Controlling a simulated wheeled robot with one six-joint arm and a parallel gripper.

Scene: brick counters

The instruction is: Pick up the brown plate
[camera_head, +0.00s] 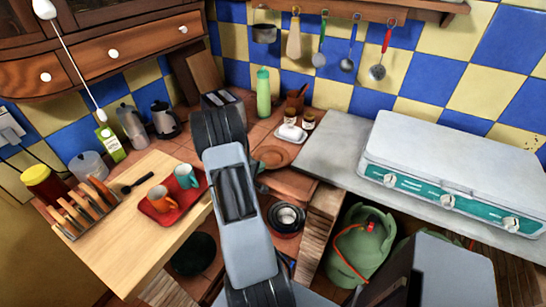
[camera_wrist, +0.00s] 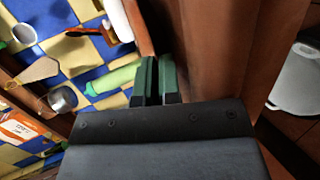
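A round brown plate (camera_head: 271,156) lies on the tiled counter in the head view, beside the end of my arm. My arm covers part of the area to its left. My gripper (camera_wrist: 158,75) shows in the wrist view as two dark green fingers side by side with almost no gap, and nothing is visible between them. In the head view my gripper is mostly hidden behind my arm. I cannot make out the plate in the wrist view.
Two small jars (camera_head: 291,117), a green bottle (camera_head: 263,93) and a toaster (camera_head: 222,99) stand behind. A red tray (camera_head: 172,203) with two cups is at left. A grey slab with a white stove (camera_head: 455,165) is at right. Metal bowls (camera_head: 287,218) sit below.

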